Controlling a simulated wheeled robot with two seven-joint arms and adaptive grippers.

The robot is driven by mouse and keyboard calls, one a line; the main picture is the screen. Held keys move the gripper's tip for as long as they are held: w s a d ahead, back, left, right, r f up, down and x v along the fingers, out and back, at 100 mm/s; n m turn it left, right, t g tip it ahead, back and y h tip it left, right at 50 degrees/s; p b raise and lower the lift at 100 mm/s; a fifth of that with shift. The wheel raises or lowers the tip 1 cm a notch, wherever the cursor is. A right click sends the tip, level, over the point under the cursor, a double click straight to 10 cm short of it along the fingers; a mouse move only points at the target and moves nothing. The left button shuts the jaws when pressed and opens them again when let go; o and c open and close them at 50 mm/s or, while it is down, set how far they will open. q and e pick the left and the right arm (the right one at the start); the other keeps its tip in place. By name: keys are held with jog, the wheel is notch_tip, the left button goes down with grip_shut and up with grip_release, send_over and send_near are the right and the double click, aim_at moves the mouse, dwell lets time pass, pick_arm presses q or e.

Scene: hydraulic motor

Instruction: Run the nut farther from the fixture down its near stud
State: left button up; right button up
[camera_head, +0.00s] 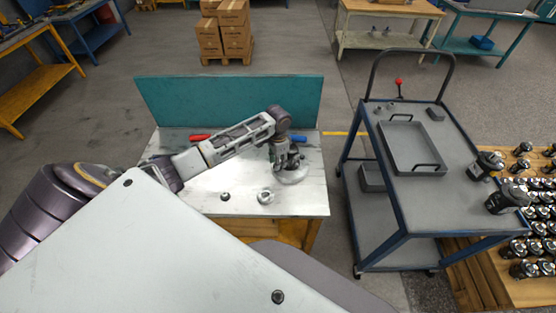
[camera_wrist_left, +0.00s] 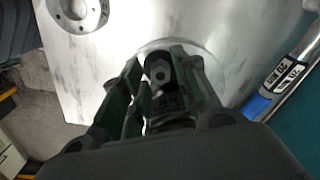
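My left gripper (camera_head: 283,158) reaches down over a pale round fixture (camera_head: 294,176) on the metal worktable. It also shows in the left wrist view (camera_wrist_left: 160,72), with its dark green fingers on both sides of a small grey part with a dark hole (camera_wrist_left: 158,71), which looks like a nut or stud end. I cannot tell whether the fingers touch that part. The fixture's round plate (camera_wrist_left: 213,68) shows behind the fingers. A ring-shaped flange with holes (camera_wrist_left: 78,12) lies apart from it, upper left. My right gripper is not in view. The individual nuts and studs are largely hidden.
A small dark part (camera_head: 225,196) and a round metal part (camera_head: 265,198) lie on the worktable (camera_head: 310,200). Red-handled (camera_head: 200,137) and blue-handled (camera_head: 305,137) tools lie along the teal back panel (camera_head: 230,98). A cart (camera_head: 450,190) with a grey tray stands right.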

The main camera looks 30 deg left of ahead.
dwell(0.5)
pick_arm(q)
jog(key=shift+d+n, duration=0.1)
jog(key=shift+n, duration=2.6)
jog(key=shift+o, duration=0.2)
jog(key=shift+w+a+r, duration=0.25)
jog(key=shift+w+r, duration=0.05)
jog(key=shift+r, duration=0.1)
grip_shut()
